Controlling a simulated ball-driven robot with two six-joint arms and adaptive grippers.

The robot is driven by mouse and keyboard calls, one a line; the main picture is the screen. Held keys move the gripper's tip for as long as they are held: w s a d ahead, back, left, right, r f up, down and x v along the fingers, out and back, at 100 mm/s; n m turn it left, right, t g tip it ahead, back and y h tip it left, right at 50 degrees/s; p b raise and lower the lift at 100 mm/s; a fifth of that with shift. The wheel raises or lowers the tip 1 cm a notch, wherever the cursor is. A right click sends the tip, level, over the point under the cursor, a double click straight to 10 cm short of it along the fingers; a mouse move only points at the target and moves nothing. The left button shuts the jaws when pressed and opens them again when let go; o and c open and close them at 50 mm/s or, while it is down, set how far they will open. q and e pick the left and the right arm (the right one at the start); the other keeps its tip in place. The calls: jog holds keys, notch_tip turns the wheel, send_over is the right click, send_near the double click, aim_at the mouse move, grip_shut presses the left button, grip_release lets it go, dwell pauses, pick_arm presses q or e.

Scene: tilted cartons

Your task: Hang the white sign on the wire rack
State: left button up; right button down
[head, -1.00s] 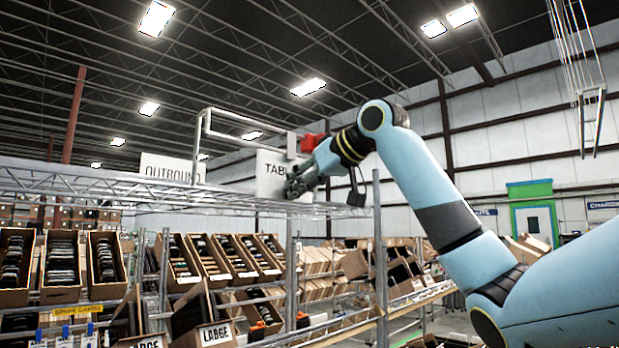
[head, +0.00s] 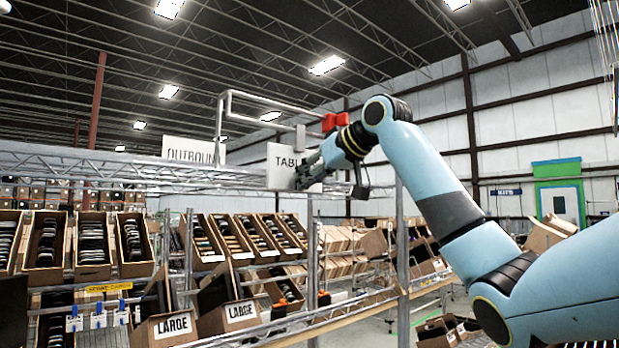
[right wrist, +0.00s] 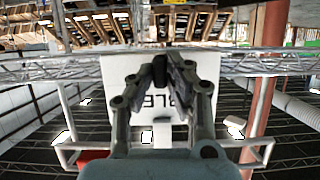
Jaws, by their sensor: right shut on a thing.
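The white sign (head: 279,177), with black letters starting "TABL", hangs upright at the top edge of the wire rack (head: 110,168). My right gripper (head: 305,177) is at its right part and is shut on it. In the right wrist view the sign (right wrist: 118,78) appears upside down with "BLE" showing, and the fingers (right wrist: 160,68) close together in front of it. The sign's face lies over the rack's top rail (right wrist: 60,70) there. Whether it is hooked on the rail cannot be told. My left gripper is not in view.
Another white sign reading "OUTBOUND" (head: 190,151) is at the rack's top, to the left. A pale pipe frame (head: 222,112) rises behind the signs. Tilted cartons (head: 95,240) fill the shelves below.

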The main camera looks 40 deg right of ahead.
jog(key=c, duration=1.2)
grip_release()
jog(key=v, duration=1.2)
jog(key=shift+a, duration=0.1)
